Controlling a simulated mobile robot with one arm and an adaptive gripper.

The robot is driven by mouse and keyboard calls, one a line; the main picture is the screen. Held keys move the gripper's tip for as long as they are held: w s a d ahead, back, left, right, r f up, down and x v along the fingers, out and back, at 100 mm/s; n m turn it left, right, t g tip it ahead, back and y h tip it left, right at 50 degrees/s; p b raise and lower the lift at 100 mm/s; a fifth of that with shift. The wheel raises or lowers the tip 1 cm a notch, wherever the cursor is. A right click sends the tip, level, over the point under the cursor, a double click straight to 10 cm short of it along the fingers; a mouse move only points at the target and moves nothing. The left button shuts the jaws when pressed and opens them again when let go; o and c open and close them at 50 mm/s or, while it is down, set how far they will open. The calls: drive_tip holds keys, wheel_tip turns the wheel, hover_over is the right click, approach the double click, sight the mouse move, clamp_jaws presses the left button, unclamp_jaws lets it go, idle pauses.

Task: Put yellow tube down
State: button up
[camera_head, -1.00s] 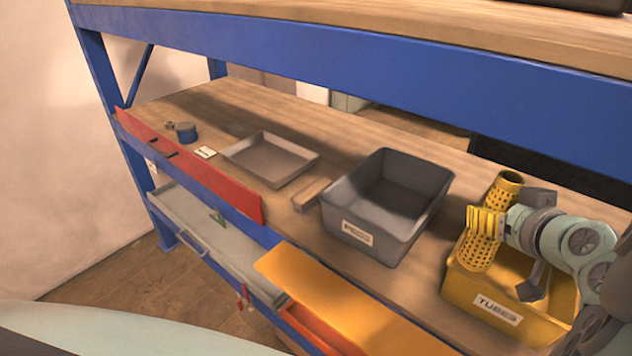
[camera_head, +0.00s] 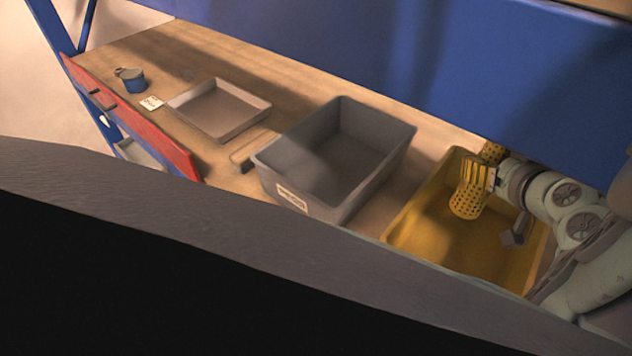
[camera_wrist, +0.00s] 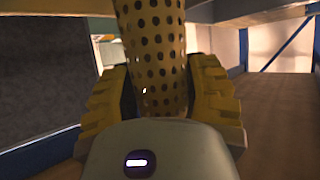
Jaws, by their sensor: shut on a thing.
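The yellow perforated tube (camera_head: 468,199) is in my gripper (camera_head: 480,175) at the right of the head view. The gripper's yellow fingers are shut around it. The tube stands tilted, its lower end over or inside the yellow bin (camera_head: 420,205); I cannot tell whether it touches the bin's floor. In the wrist view the tube (camera_wrist: 155,50) rises between the two ridged fingers, and its ends are out of sight.
A grey bin (camera_head: 270,170) stands left of the yellow bin. Further left are a shallow tray (camera_head: 185,103), a white card (camera_head: 151,103) and a blue tin (camera_head: 134,82). A blue shelf beam (camera_head: 430,60) crosses above. A dark shape covers the lower left.

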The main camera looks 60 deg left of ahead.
sight(464, 209)
wheel_tip(464, 209, down, 12)
drive_tip(key=b, duration=0.4)
drive_tip(key=shift+r, duration=0.2)
drive_tip(key=shift+f+b, duration=0.15)
drive_tip(key=shift+b, duration=0.3)
drive_tip(key=o, duration=1.1)
drive_tip(key=shift+c, duration=0.2)
